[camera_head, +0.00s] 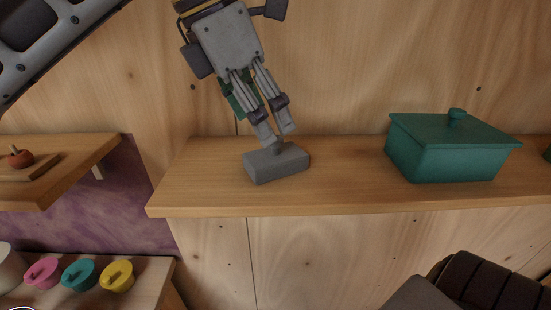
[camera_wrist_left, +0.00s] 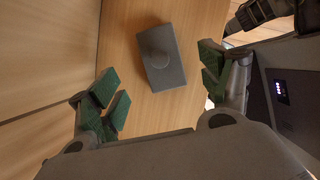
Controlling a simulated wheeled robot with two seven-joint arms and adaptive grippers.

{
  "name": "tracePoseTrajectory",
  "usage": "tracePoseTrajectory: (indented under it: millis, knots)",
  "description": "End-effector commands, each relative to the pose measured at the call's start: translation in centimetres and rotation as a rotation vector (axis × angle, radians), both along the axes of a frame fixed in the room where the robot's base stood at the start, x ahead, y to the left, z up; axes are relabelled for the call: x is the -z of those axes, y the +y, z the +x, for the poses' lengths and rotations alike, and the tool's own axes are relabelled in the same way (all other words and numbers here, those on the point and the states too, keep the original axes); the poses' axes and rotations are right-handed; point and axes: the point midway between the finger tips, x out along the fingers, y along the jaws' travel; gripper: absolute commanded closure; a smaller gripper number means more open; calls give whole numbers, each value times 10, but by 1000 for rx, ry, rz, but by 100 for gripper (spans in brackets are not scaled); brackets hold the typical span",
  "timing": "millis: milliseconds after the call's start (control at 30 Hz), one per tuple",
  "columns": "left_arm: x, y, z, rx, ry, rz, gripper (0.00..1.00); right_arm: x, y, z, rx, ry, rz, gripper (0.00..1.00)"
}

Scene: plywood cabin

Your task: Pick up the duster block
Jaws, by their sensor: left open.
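The duster block (camera_head: 277,164) is a grey rectangular block with a small round knob on top. It lies on the wooden shelf (camera_head: 345,190), left of the green box. My left gripper (camera_head: 276,137) points down just above it, its fingertips close to the knob; whether they touch it is hard to tell. In the left wrist view, the duster block (camera_wrist_left: 168,72) shows beyond and between the spread green-padded fingers of my left gripper (camera_wrist_left: 160,85). The gripper is open, with nothing held. My right gripper cannot be made out.
A green lidded box (camera_head: 450,155) stands to the right on the same shelf. Pink, teal and yellow pots stand below. The plywood wall is close behind.

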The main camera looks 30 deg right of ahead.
Motion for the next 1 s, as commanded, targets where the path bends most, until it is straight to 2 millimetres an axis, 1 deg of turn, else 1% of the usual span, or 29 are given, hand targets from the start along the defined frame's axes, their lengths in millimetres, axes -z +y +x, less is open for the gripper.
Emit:
tracePoseTrajectory:
  millis: [33, 100, 200, 700, 833, 1000]
  knots:
    - [6, -2, 0, 1, 2, 2, 21, -1, -2, 0, -1, 0, -2, 59]
    - [13, -5, 0, 1, -1, 2, 21, -2, -3, 0, -1, -1, -3, 59]
    - [19, -8, -1, 1, 1, 0, 21, -2, -5, 0, -2, 0, -5, 59]
    - [24, -10, -1, 0, 0, 1, 21, -3, -5, 0, -3, 0, -5, 59]
    - [31, -12, -1, 1, -1, 3, 21, -5, -3, 0, -2, -1, -3, 59]
    - [45, -17, -2, 0, 1, 1, 21, -10, 1, 0, 0, 0, 1, 59]
